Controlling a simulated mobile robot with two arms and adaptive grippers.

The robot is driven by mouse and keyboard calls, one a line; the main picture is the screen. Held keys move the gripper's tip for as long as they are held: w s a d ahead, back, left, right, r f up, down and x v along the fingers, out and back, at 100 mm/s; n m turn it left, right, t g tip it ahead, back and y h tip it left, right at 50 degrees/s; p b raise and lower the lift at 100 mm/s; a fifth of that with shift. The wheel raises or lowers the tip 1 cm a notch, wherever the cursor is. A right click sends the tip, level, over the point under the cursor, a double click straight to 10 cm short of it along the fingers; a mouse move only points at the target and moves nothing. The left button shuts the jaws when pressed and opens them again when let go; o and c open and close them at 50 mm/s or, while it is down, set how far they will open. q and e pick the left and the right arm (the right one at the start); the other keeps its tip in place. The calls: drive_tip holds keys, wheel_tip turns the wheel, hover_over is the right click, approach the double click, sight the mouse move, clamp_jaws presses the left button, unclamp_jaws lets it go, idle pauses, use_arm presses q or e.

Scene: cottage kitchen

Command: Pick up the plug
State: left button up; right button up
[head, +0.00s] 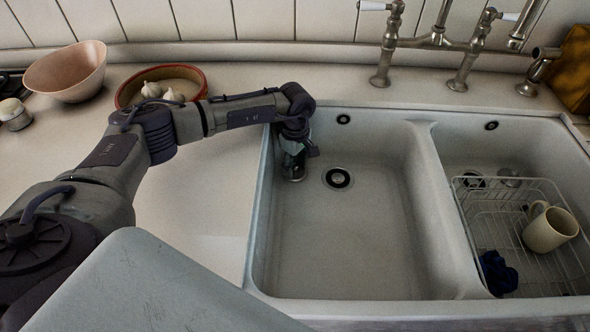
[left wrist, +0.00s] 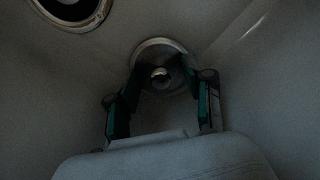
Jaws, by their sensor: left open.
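The plug is a round metal disc with a small knob, and it lies in the left sink basin (head: 345,245). In the left wrist view the plug (left wrist: 158,50) lies at the far end of the jaws, with its knob between the fingertips. My left gripper (head: 293,163) reaches down into the basin near its left wall; it also shows in the left wrist view (left wrist: 162,78). Its fingers are apart, one on each side of the knob. In the head view the gripper hides most of the plug. I cannot tell whether the fingers touch it. My right gripper is out of view.
The drain (head: 338,178) is open, just right of my left gripper. A divider separates the right basin, which holds a wire rack (head: 477,215) with a mug (head: 549,230). Taps (head: 388,45) stand behind. A bowl (head: 68,72) and a garlic dish (head: 203,82) are on the counter.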

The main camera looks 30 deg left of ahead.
sight(295, 164)
use_arm(q)
clamp_jaws()
drive_tip(key=shift+r, duration=0.2)
wheel_tip(295, 164, up, 4)
drive_tip(key=shift+b, duration=0.3)
drive_tip(key=s+d+r+b, duration=0.1)
drive_tip(key=d+r, duration=0.5)
drive_tip(key=d, duration=0.5)
drive_tip(key=shift+d+r, duration=0.35)
drive_tip(key=shift+r, duration=0.05)
wheel_tip(295, 164, up, 14)
drive_tip(key=p, duration=0.7)
idle(0.6)
drive_tip(key=shift+f, duration=0.1)
